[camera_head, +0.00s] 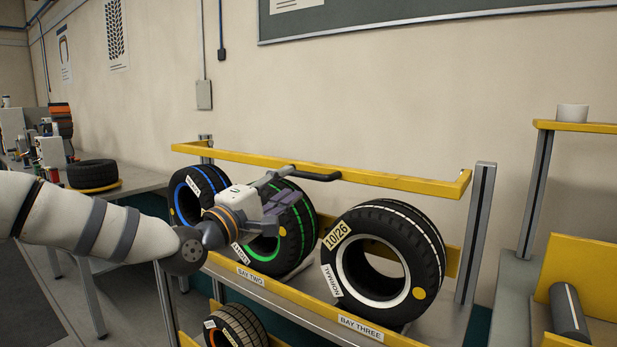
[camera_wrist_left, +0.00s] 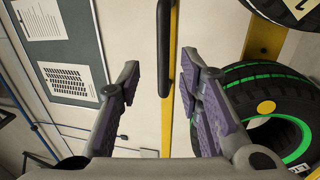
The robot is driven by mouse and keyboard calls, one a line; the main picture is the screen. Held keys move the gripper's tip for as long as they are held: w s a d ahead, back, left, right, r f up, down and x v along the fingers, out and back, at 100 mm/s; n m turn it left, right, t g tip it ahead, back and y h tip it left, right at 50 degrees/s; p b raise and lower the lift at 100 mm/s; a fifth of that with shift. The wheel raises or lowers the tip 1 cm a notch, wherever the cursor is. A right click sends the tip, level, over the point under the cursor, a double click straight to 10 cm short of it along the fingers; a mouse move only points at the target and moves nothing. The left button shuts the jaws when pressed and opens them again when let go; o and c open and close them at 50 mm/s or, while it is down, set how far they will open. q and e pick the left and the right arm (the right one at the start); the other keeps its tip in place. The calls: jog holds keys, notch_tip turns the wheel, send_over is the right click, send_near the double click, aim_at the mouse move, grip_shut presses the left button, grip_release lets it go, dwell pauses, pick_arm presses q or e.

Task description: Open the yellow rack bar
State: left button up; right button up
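The yellow rack bar (camera_head: 400,182) runs across the top front of the tyre rack and lies level. It also shows in the left wrist view (camera_wrist_left: 172,75) as a thin upright strip. A black handle (camera_head: 318,175) is on the bar near its middle; in the left wrist view the handle (camera_wrist_left: 165,45) lies ahead, between the lines of the fingers. My left gripper (camera_head: 284,186) is open just in front of the bar, by the handle's left end. Its fingers (camera_wrist_left: 161,75) are wide apart with nothing gripped. My right gripper is out of view.
Tyres with blue, green (camera_head: 300,225) and white (camera_head: 405,240) stripes stand in the rack below the bar. A grey post (camera_head: 478,235) stands at the rack's right. A shelf with a white cup (camera_head: 572,113) is further right.

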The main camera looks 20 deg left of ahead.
aim_at(301, 176)
pick_arm(q)
jog(key=x, duration=0.6)
jog(key=shift+w+d+f+b, duration=0.1)
jog(key=shift+w+f+b, duration=0.05)
jog(key=shift+w+b, duration=0.25)
grip_shut()
